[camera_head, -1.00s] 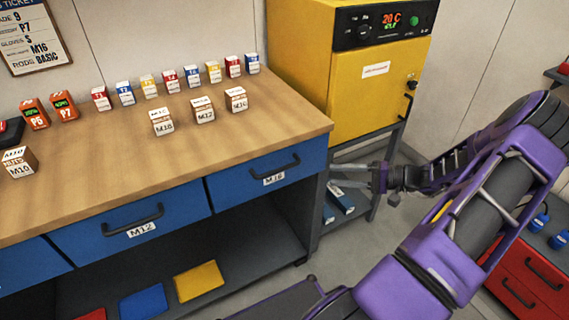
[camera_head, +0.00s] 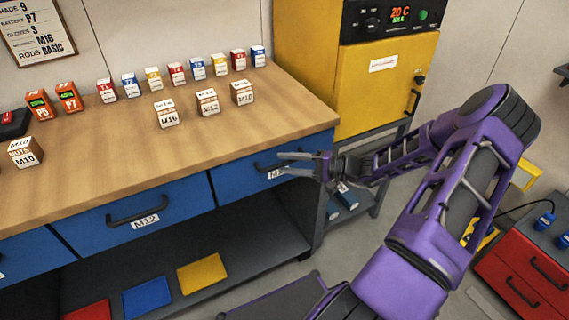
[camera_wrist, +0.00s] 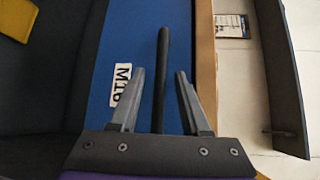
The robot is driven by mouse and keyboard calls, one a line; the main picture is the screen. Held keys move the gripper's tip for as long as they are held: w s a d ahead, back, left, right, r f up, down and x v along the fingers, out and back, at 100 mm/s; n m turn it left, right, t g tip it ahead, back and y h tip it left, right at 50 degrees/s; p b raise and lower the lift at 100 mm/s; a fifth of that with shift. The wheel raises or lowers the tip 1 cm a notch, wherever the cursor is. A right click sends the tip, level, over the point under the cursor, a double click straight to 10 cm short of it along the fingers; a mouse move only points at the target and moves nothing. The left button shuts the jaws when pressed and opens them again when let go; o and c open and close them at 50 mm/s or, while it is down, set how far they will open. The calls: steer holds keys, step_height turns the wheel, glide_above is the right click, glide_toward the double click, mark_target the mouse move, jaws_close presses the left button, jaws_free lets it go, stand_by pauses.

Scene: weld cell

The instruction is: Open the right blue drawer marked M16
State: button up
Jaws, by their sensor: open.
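The right blue drawer (camera_head: 240,180) sits under the right end of the wooden bench top, and its front is flush with the bench. Its M16 label shows clearly in the wrist view (camera_wrist: 120,85); in the head view my gripper covers most of it. The drawer's dark bar handle (camera_wrist: 161,80) stands between my two open fingers in the wrist view. My gripper (camera_head: 300,163) is open at the drawer front, with a finger on each side of the handle. A gap shows between each finger and the bar. In the head view my fingers partly hide the handle.
The M12 drawer (camera_head: 150,211) is shut to the left. Small labelled boxes stand on the wooden bench top (camera_head: 120,165). A yellow oven (camera_head: 375,95) stands right of the bench. A lower shelf (camera_head: 240,240) holds coloured mats. A red drawer cabinet (camera_head: 520,285) stands at lower right.

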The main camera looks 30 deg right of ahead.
steer(key=shift+w+a, duration=0.4)
steer(key=shift+a, duration=0.05)
jaws_close()
stand_by(1.2)
